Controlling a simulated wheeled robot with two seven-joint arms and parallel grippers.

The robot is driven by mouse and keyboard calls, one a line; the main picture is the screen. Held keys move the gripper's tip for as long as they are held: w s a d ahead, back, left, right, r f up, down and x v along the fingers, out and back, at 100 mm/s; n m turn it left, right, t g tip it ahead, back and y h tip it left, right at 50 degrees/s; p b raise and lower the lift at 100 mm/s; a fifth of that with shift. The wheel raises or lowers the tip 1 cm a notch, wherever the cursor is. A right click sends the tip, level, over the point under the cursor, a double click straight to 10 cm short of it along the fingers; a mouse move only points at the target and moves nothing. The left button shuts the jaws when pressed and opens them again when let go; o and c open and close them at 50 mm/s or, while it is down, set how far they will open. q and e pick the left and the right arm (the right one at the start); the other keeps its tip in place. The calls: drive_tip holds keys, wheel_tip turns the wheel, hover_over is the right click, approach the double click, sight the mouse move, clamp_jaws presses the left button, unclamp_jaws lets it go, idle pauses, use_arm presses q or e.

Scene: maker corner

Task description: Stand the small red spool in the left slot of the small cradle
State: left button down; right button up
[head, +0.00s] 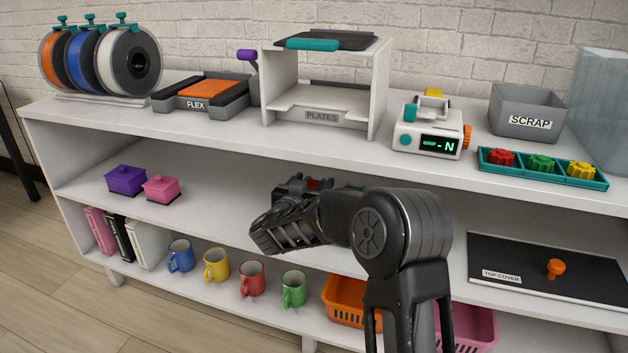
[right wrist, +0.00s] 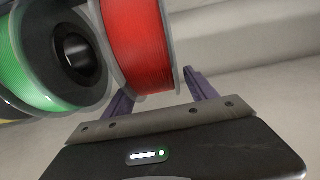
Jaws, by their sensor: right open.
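The small red spool (right wrist: 137,40) fills the upper middle of the right wrist view, with clear flanges and red filament. In the head view, a bit of red (head: 313,184) shows behind my right arm on the middle shelf. My right gripper (right wrist: 157,82) is open, its two purple fingers spread just below the red spool. The spool is close to the fingertips, and I cannot tell whether they touch it. A green spool (right wrist: 25,65) stands to its left. A dark piece (head: 292,187) shows beside the red; whether it is the cradle is unclear. My left gripper is out of view.
A purple pot (head: 126,180) and a pink pot (head: 161,189) stand left on the middle shelf (head: 225,180). The top shelf's edge runs above my arm. Mugs and an orange basket (head: 345,300) are below. A black top cover (head: 515,262) lies at right.

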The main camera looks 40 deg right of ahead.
drive_tip(key=p+v, duration=0.1)
drive_tip(key=v, duration=0.4)
drive_tip(key=shift+s+a+r+p, duration=0.15)
drive_tip(key=shift+a+r+p, duration=0.1)
drive_tip(key=shift+p, duration=0.15)
drive_tip(key=shift+s+a, duration=0.35)
drive_tip(key=shift+a, duration=0.05)
drive_tip(key=shift+f, duration=0.1)
